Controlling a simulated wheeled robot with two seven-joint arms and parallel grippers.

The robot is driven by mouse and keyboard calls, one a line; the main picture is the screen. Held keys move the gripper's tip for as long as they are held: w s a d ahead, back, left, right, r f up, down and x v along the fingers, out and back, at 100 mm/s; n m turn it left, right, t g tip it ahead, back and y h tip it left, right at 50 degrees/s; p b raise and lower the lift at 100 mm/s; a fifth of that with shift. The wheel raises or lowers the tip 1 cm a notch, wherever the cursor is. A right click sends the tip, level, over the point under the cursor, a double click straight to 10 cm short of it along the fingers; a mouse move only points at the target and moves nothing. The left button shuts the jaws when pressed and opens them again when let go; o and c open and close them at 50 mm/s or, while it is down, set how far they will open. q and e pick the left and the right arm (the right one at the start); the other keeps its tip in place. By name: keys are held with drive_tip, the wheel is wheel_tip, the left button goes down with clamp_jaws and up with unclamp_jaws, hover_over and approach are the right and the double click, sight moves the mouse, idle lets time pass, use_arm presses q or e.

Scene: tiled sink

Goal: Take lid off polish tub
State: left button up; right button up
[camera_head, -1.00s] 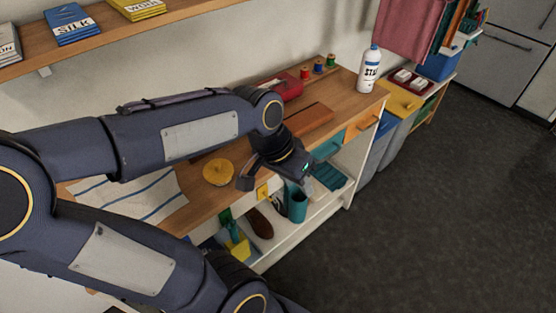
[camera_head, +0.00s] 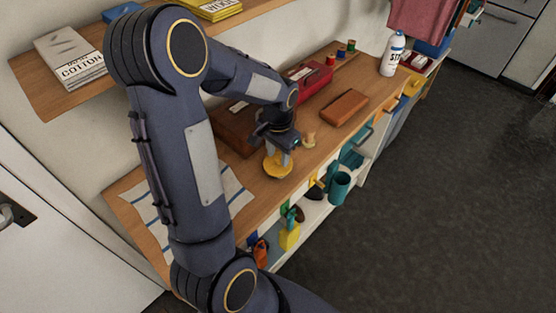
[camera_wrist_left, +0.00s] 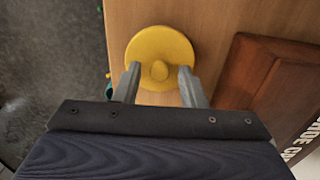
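The polish tub's lid (camera_head: 277,168) is a round yellow disc on the wooden worktop, below my left gripper (camera_head: 282,154). In the left wrist view the lid (camera_wrist_left: 160,45) shows from above, with a small round knob at its centre. The tub's body under the lid is hidden or too small to make out. My left gripper (camera_wrist_left: 158,68) is open, pointing down. Its two fingers are on either side of the knob, with gaps between; I cannot tell whether their tips are level with it. My right gripper is not in view.
A dark brown box (camera_head: 232,126) stands close behind the lid. A small tan wooden piece (camera_head: 309,140) and a brown block (camera_head: 345,106) lie to the right. A striped cloth (camera_head: 234,187) lies to the left. The worktop's front edge is close.

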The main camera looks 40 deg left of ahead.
use_arm(q)
drive_tip(key=shift+f, duration=0.5)
clamp_jaws()
drive_tip(key=shift+r, duration=0.1)
